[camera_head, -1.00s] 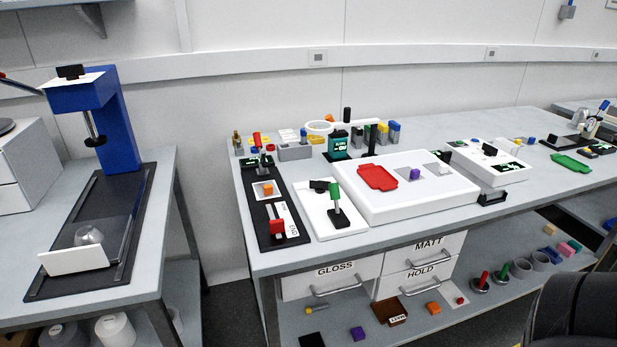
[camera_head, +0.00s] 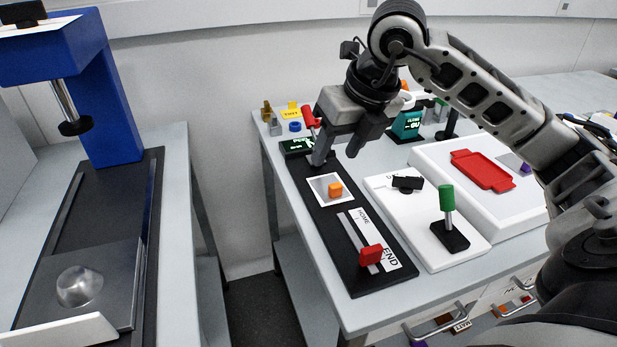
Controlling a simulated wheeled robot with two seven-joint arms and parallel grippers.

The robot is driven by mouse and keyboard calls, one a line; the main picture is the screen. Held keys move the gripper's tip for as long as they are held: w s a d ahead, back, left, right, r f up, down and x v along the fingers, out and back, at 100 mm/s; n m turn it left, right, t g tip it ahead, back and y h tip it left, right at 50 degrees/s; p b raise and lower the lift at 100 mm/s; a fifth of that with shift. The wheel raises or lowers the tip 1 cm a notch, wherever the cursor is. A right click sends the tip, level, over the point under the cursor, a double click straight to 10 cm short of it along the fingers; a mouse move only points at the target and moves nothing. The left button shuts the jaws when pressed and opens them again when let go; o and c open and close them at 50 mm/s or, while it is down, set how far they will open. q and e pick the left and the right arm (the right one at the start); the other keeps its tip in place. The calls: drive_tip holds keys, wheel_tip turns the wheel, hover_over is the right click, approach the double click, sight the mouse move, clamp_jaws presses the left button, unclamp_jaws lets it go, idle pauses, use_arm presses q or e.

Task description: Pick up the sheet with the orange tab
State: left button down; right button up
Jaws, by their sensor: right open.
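The sheet (camera_head: 319,181) is a small white square lying flat on a long black board (camera_head: 340,270). An orange tab (camera_head: 335,189) stands up from it like a small block. My right gripper (camera_head: 336,157) is open and empty, its two fingers pointing down. In the picture it is just above and behind the sheet, and I see no contact with the tab. The whole sheet and tab are in sight. My left gripper is not in view.
On the same board are a red slider (camera_head: 371,254) in a slot and a red-handled lever (camera_head: 310,116) close to my right gripper. A white plate with a green-handled lever (camera_head: 447,198) stands to the right, before a red tray (camera_head: 484,170). A blue press (camera_head: 102,110) stands left.

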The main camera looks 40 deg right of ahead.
drive_tip(key=d+r+m+h, duration=0.1)
drive_tip(key=d+h, duration=0.1)
drive_tip(key=d, duration=0.1)
hover_over(335, 185)
drive_tip(key=s+a, duration=0.1)
drive_tip(key=s, duration=0.1)
wheel_tip(335, 185, down, 8)
drive_tip(key=shift+f, duration=0.2)
drive_tip(key=shift+s+p+x, duration=0.2)
drive_tip(key=shift+p+x, duration=0.1)
drive_tip(key=shift+x, duration=2.65)
drive_tip(key=shift+d, duration=0.2)
drive_tip(key=c, duration=1.1)
